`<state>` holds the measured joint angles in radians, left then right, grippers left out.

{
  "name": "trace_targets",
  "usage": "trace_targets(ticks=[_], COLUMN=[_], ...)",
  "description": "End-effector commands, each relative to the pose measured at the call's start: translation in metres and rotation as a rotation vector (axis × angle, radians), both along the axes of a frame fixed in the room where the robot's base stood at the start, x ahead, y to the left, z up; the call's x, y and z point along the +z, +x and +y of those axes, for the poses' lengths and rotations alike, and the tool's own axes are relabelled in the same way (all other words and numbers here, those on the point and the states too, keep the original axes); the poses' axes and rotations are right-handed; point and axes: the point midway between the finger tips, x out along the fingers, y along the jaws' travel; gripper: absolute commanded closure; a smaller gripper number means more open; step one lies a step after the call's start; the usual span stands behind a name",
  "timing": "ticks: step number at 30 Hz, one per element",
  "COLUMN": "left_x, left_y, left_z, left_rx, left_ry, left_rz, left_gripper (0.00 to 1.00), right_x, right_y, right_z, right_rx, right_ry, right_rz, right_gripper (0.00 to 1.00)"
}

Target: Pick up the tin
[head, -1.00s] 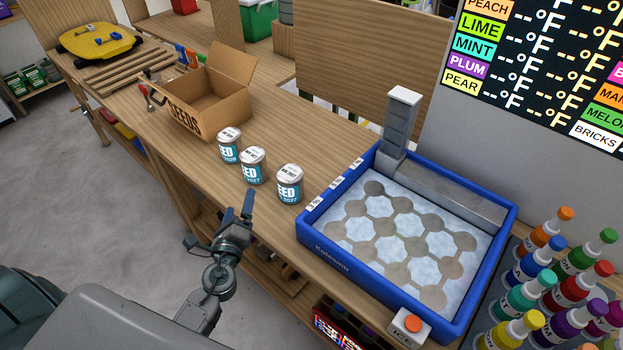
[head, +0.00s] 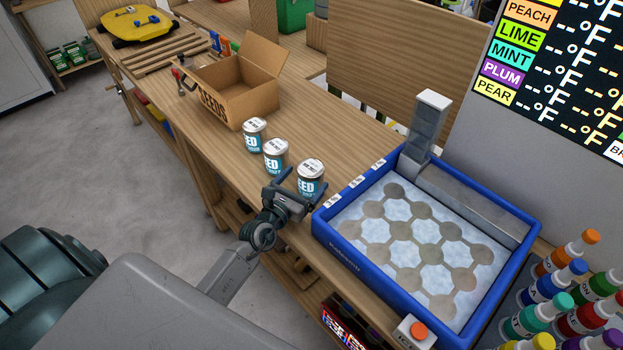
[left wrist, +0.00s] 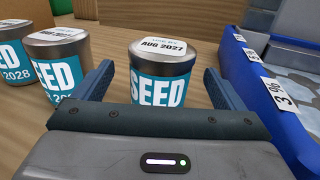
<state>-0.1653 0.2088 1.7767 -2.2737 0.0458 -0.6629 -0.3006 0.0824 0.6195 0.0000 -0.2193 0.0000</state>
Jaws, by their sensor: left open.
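Three seed tins with teal labels and silver lids stand upright in a row on the wooden bench. The nearest tin (head: 311,177) is between the spread fingers of my left gripper (head: 303,188). In the left wrist view this tin (left wrist: 160,75), its lid marked AUG 2027, stands between the open fingertips (left wrist: 158,85), with gaps visible at the sides. The middle tin (head: 275,155) and the far tin (head: 254,134) stand to the left; they also show at the left of the left wrist view. My right gripper is not in view.
A blue ice tray (head: 335,250) stands close to the right of the nearest tin. An open cardboard SEEDS box (head: 250,98) stands behind the tins. Colourful bottles (head: 560,290) stand at the lower right.

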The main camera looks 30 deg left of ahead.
Motion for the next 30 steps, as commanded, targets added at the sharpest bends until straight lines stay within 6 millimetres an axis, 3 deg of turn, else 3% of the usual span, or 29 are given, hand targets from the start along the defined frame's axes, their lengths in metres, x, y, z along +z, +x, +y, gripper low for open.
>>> trace_targets(ticks=[5,13,23,30], left_x=[-0.002,-0.006,-0.006,-0.006], left_y=[0.012,0.05,0.057,0.057], left_z=[-0.001,-0.005,-0.005,-0.005], left_rx=[0.001,0.001,0.001,0.001], left_ry=[-0.001,-0.002,-0.002,-0.002], left_rz=[-0.001,-0.002,0.0,0.0], left_gripper=[0.09,0.09,0.09,0.54], right_x=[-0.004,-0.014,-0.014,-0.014], right_y=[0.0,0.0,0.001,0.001], right_z=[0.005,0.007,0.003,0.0], right_rx=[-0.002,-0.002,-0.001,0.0], right_ry=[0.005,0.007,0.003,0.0], right_rz=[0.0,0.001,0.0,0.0], right_gripper=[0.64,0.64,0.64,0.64])
